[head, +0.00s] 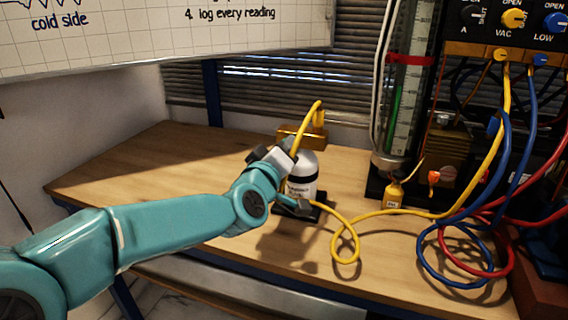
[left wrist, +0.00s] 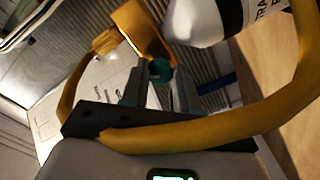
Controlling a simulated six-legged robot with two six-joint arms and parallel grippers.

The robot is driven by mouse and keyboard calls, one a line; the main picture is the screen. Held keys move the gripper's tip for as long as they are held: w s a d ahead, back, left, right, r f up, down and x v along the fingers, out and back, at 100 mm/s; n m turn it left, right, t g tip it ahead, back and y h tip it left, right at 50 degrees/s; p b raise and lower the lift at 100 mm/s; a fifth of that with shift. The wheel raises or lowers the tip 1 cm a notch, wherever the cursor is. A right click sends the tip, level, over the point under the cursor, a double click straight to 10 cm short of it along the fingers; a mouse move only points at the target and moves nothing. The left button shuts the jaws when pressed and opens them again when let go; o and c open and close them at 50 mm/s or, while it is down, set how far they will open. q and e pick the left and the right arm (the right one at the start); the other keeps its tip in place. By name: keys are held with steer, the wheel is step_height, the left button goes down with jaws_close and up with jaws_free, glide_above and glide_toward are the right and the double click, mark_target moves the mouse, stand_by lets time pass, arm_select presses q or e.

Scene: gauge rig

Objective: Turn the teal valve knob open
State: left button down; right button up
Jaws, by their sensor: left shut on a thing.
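The white bottle (head: 302,178) with a dark band and printed label stands on a dark base on the bench, with a brass valve block (head: 290,131) on top. My left gripper (head: 284,163) is at the near left side of the bottle, just below the block. The left wrist view shows the brass block (left wrist: 143,28) and the small teal knob (left wrist: 160,69) in front of it. The two fingers of my left gripper (left wrist: 160,85) are on either side of the knob and shut on it. In the head view the knob is hidden behind the gripper. My right gripper is not in view.
A yellow hose (head: 345,245) loops over the bench and up to the block; it crosses close in front of my left wrist camera (left wrist: 200,130). A small yellow bottle (head: 393,194), blue and red hoses (head: 440,270) and a gauge panel (head: 515,45) are at the right. The bench's left part is clear.

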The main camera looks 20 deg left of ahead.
arm_select(q)
steer(key=shift+n+b, duration=2)
steer(key=shift+n, duration=1.2)
steer(key=c, duration=0.8)
jaws_free()
steer(key=shift+c, duration=0.2)
steer(key=shift+s, duration=0.1)
